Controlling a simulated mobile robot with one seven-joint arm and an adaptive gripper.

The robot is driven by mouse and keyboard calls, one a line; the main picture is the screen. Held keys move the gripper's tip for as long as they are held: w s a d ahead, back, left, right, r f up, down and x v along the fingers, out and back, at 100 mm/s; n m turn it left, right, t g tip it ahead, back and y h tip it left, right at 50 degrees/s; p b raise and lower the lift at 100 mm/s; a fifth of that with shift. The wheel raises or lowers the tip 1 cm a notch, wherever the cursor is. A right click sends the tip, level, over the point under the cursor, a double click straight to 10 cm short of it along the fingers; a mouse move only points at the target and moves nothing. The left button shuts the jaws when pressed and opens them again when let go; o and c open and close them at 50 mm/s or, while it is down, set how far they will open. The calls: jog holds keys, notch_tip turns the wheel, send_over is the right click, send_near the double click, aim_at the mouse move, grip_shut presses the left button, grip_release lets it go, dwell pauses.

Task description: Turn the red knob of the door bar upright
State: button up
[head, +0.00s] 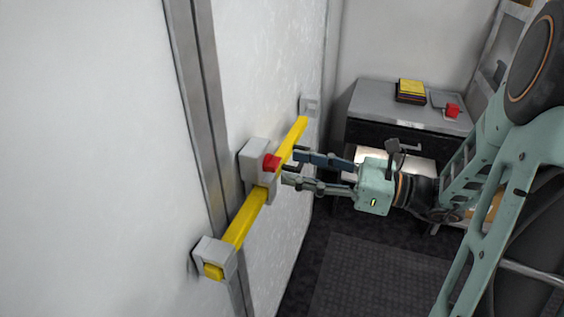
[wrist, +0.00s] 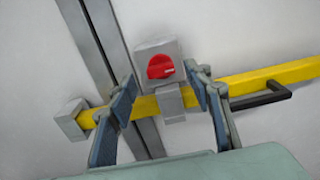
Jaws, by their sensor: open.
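The yellow door bar (head: 245,217) runs across the white door and its frame, held in grey end brackets. The red knob (head: 271,163) sits on a grey box (head: 256,160) at the middle of the bar. In the wrist view the red knob (wrist: 160,66) shows a pale mark at its right side, pointing roughly along the bar. My gripper (head: 288,167) is open, its fingers pointing at the box from the right. In the wrist view its fingers (wrist: 162,87) stand on either side of the box and knob, with nothing between them gripped. I cannot tell whether either finger touches the box.
A dark handle (wrist: 262,97) lies by the bar at right in the wrist view. A grey cabinet (head: 375,100) stands behind my gripper, with yellow-topped books (head: 411,90) and a small red object (head: 452,110) on it. The dark floor (head: 350,280) below is clear.

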aim_at(278, 164)
jog(key=shift+x, duration=2.05)
jog(key=shift+c, duration=0.5)
jog(key=c, duration=1)
